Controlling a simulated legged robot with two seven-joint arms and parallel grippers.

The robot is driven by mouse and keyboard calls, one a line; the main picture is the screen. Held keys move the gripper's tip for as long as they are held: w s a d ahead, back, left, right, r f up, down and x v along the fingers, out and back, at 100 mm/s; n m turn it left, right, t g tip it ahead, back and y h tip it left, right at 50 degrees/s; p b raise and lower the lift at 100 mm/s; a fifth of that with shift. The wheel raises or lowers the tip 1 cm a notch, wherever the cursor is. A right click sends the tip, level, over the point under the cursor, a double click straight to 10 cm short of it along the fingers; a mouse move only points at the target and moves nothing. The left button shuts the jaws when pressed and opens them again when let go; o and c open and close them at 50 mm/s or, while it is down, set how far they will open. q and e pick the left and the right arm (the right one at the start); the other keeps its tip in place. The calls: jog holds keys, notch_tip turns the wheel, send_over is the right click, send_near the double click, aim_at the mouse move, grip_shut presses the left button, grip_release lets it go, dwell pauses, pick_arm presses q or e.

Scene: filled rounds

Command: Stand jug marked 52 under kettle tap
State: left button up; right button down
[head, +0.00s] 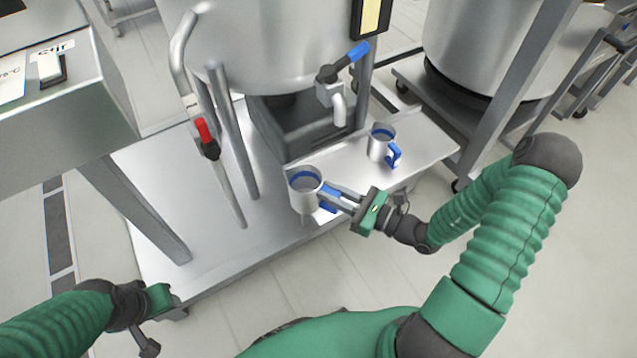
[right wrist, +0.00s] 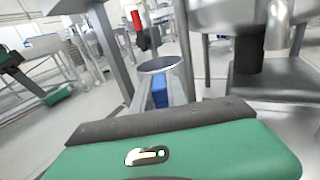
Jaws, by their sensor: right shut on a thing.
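My right gripper (head: 334,197) is shut on the blue handle of a steel jug (head: 303,192) with a blue band inside. The jug is upright in front of the kettle (head: 265,45), left of the tap spout (head: 339,108). In the right wrist view the held jug (right wrist: 160,64) shows between the fingers, partly hidden. A second steel jug (head: 379,146) with a blue handle stands on the metal shelf (head: 425,140), right of the spout. No number is readable on either jug. The tap has a blue lever (head: 357,52). My left gripper (head: 168,300) is low at left; its jaws are unclear.
A red-handled valve (head: 204,132) on a pipe and steel legs stand left of the held jug. A steel cabinet (head: 65,110) is at far left. A second large vessel (head: 480,50) on a frame stands at right. The lower platform (head: 215,235) has bare room at left.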

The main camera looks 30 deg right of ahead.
jog(key=s+d+f+m+t+h+b, duration=0.1)
jog(key=d+f+m+t+h+b, duration=0.25)
jog(key=d+f+m+h, duration=0.35)
jog(key=shift+n+g+h, duration=0.25)
jog(key=shift+n+h, duration=0.35)
jog(key=shift+h, duration=0.1)
jog(key=w+d+f+b, duration=0.2)
jog(key=w+b, duration=0.1)
jog(key=w, duration=0.1)
jog(key=w+d+f+b, duration=0.1)
jog(key=w+d+b, duration=0.2)
jog(key=w, duration=0.2)
jog(key=w+d+f+b, duration=0.2)
jog(key=w+b, duration=0.1)
jog(key=w, duration=0.2)
jog(key=shift+d+f, duration=0.3)
jog(key=shift+d, duration=0.05)
jog(key=shift+r, duration=0.25)
pick_arm(q)
jog(key=s+a+x, duration=0.1)
jog(key=s+x, duration=0.2)
jog(key=x, duration=1)
jog(key=shift+f, duration=0.55)
pick_arm(e)
jog(key=c, duration=1.3)
grip_release()
jog(key=shift+f, duration=0.1)
